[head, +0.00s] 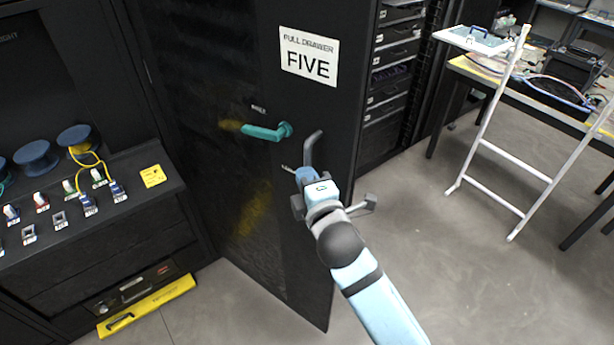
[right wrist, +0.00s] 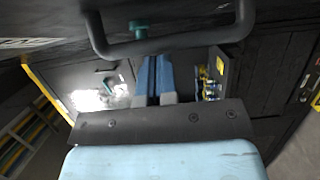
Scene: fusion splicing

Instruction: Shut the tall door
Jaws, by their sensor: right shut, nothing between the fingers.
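The tall door (head: 285,200) is a black panel with a white FIVE sign (head: 309,56) and a teal lever handle (head: 267,132). It stands out over the floor, with a drawer rack visible past its right edge, so it looks open. My right gripper (head: 302,174) is in front of the door, below and right of the lever. Its blue fingers are together and empty in the right wrist view (right wrist: 154,76). A dark curved bar (head: 312,146) rises beside the fingertips; I cannot tell whether it belongs to the door. Contact with the door is unclear. My left gripper is out of view.
A black bench (head: 150,215) with blue spools and small connectors stands at left, with a yellow strip (head: 147,306) low in front. The drawer rack (head: 392,100) is beyond the door. A white frame (head: 510,150) stands at right by a table. Grey floor lies open between.

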